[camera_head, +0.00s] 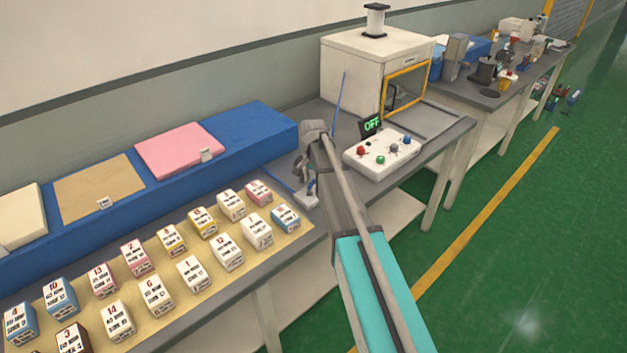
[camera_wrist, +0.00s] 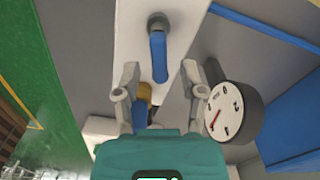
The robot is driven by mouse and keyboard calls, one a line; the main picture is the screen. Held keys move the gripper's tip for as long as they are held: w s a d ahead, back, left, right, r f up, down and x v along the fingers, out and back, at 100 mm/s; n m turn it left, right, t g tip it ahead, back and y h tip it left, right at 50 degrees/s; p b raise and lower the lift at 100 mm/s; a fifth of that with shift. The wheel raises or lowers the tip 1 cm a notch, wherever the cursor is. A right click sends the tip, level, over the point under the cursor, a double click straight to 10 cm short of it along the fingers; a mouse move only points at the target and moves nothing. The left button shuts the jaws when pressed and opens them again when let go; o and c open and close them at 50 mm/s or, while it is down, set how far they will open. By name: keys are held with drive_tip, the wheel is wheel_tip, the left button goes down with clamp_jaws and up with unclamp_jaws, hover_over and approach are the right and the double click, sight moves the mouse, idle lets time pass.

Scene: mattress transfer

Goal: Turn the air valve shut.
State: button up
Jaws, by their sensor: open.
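The air valve's blue lever (camera_wrist: 159,58) shows in the wrist view, mounted on a pale block (camera_wrist: 182,18) and running straight down the picture from a grey pivot. My gripper (camera_wrist: 160,74) is open, with one finger on each side of the lever's free end in the picture. I see no clear contact, and the depth between them is hard to judge. A round white gauge (camera_wrist: 228,112) with a red needle sits to the right of the fingers. In the head view my gripper (camera_head: 305,183) is over the table by the small pale valve base (camera_head: 307,200), mostly hidden by my arm.
A white control box (camera_head: 372,165) with coloured knobs and an "OFF" display (camera_head: 371,126) stands to the right of my arm. Numbered small boxes (camera_head: 193,273) stand on a tan mat at left. A blue bench (camera_head: 262,134) lies behind. A white cabinet (camera_head: 350,75) stands at the back.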

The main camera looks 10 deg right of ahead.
clamp_jaws()
idle(0.5)
drive_tip(key=n, duration=0.2)
drive_tip(key=a+n, duration=0.1)
drive_tip(key=n, duration=0.3)
drive_tip(key=shift+w+a, duration=0.2)
drive_tip(key=shift+w, duration=0.1)
drive_tip(key=n, duration=0.3)
drive_tip(key=shift+a+n, duration=0.4)
drive_tip(key=n, duration=0.2)
drive_tip(key=a+n, duration=0.1)
drive_tip(key=n, duration=0.1)
drive_tip(key=shift+s, duration=0.15)
drive_tip(key=shift+n, duration=0.3)
